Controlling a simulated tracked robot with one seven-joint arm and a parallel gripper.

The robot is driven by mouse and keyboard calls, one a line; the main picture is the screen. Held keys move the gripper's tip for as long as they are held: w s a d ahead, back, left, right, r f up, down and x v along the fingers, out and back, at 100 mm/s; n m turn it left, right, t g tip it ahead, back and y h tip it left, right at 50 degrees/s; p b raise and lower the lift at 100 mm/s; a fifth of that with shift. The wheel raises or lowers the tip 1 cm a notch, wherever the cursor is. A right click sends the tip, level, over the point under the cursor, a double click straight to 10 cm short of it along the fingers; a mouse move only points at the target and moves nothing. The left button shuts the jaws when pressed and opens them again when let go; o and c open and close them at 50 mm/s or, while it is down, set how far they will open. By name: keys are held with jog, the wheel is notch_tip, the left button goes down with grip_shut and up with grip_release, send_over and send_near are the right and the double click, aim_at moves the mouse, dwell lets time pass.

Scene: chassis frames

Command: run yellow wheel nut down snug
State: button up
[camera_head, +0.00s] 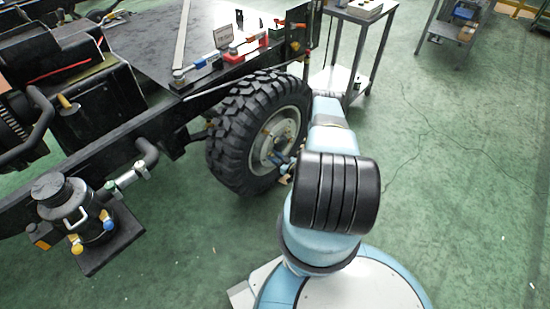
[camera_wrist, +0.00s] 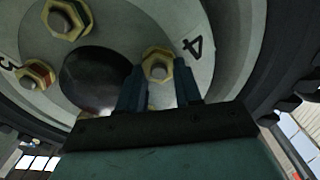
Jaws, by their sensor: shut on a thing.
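The big black-tyred wheel (camera_head: 226,150) is mounted on the chassis, with a pale grey hub. In the wrist view a yellow wheel nut (camera_wrist: 157,64) sits on a stud of the hub plate (camera_wrist: 201,72), beside a painted 4. My gripper (camera_wrist: 159,78) has a dark finger on each side of this nut and is shut on it. Whether the nut's far face touches the plate cannot be told. Two more yellowish nuts show, one at the top (camera_wrist: 68,18) and one at the left (camera_wrist: 35,74). In the head view my arm largely hides the gripper at the hub.
The tyre wall curves around the hub close to my gripper. A dark round centre bore (camera_wrist: 92,78) lies left of the fingers. The chassis rail (camera_head: 110,165) runs left of the wheel. A metal table (camera_head: 357,18) stands behind it. Green floor (camera_head: 450,170) to the right is clear.

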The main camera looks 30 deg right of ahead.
jog(key=o, duration=0.8)
jog(key=shift+c, duration=0.2)
jog(key=shift+s, duration=0.1)
jog(key=v, duration=1.3)
jog(key=shift+s, duration=0.35)
jog(key=shift+d, duration=0.1)
